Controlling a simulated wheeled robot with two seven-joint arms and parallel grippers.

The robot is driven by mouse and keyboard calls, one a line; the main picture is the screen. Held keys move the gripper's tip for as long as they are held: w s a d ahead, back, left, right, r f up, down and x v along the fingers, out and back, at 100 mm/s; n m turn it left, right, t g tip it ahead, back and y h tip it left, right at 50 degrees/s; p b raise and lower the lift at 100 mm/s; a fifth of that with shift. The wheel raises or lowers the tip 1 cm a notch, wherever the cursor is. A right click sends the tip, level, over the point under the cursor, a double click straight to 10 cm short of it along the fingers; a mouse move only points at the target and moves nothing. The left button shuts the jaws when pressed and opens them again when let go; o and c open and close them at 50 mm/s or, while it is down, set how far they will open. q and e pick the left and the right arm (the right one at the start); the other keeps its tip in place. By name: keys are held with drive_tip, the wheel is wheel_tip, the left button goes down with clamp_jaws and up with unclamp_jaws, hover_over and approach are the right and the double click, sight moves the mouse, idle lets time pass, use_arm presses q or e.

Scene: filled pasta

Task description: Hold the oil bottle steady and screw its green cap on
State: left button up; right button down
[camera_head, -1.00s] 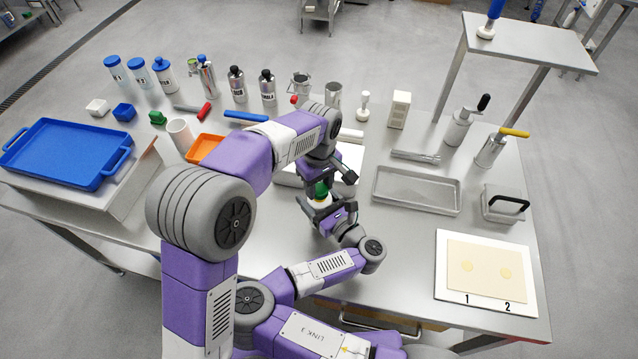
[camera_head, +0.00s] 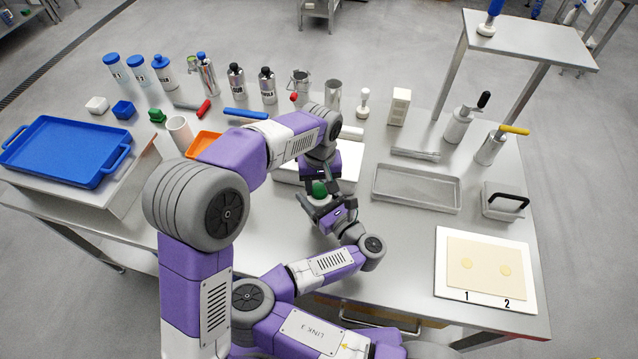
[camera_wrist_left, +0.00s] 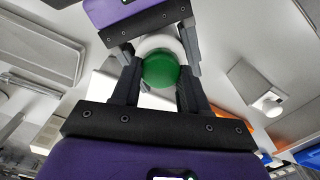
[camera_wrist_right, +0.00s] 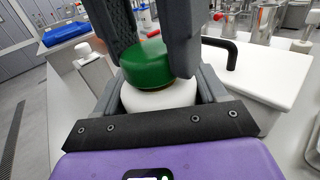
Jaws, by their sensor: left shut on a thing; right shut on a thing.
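The oil bottle shows as a rounded white body (camera_wrist_right: 160,98) in the right wrist view, mostly hidden by the jaws. My right gripper (camera_wrist_right: 157,90) is shut around it from the side. The green cap (camera_wrist_right: 158,64) sits upright on top of the white bottle; it also shows in the head view (camera_head: 319,188) and the left wrist view (camera_wrist_left: 160,70). My left gripper (camera_wrist_left: 158,78) is above, with its fingers shut on opposite sides of the cap. I cannot tell how far the cap is threaded.
A white board (camera_head: 355,160) lies behind the grippers. An orange tray (camera_head: 203,144) and a blue tray (camera_head: 60,155) are to the left. A steel tray (camera_head: 415,190) and a numbered board with dough (camera_head: 450,303) are to the right. Several bottles stand along the back.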

use_arm(q)
drive_tip(key=m, duration=0.6)
drive_tip(key=shift+m, duration=0.4)
drive_tip(key=m, duration=0.6)
drive_tip(key=shift+s+d, duration=0.1)
drive_tip(key=m, duration=1.2)
drive_tip(key=shift+s+m, duration=0.15)
drive_tip(key=shift+m, duration=0.15)
drive_tip(key=m, duration=1)
drive_tip(key=shift+f, duration=0.1)
drive_tip(key=m, duration=0.6)
drive_tip(key=shift+a, duration=0.2)
drive_tip(key=m, duration=0.4)
drive_tip(key=shift+m, duration=0.3)
